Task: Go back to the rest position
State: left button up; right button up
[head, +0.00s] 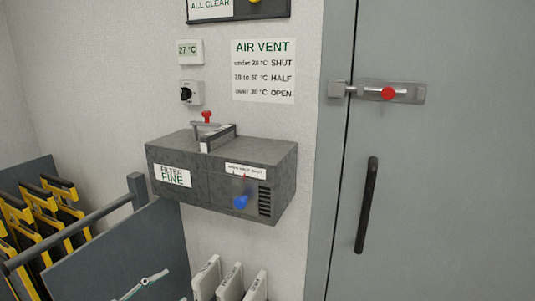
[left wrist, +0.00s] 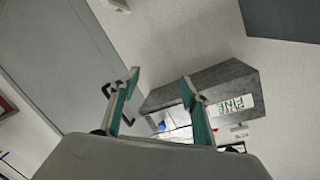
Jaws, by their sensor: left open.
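My left gripper (left wrist: 160,86) is open and empty in the left wrist view, its teal fingers spread apart with the grey vent box beyond them. What seem to be its teal and white fingers show at the bottom edge of the head view (head: 145,284), below the box. The grey box (head: 222,172) is on the wall, with a label reading "FILTER FINE" (head: 172,176), a blue knob (head: 241,202) and a handle (head: 216,136) on top. It also shows in the left wrist view (left wrist: 225,82). My right gripper is in neither view.
A grey door (head: 435,190) with a red-knobbed latch (head: 388,94) and black handle (head: 367,205) stands right. A grey panel with a rail (head: 75,228) and yellow-black frames (head: 40,205) are left. White plates (head: 230,282) stand below the box. A display (head: 189,50) reads 27 °C.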

pick_arm(q)
jog(key=s+d+f+n+g+y, duration=0.1)
jog(key=s+f+n, duration=0.4)
jog(key=s+f, duration=0.5)
jog(key=s+d+f+n+g+y, duration=0.2)
jog(key=s+f, duration=0.9)
jog(key=f, duration=0.6)
jog(key=d+n+y, duration=0.1)
jog(key=n+y, duration=0.1)
jog(key=shift+f+n+g+y, duration=0.3)
jog(key=shift+n+y, duration=0.1)
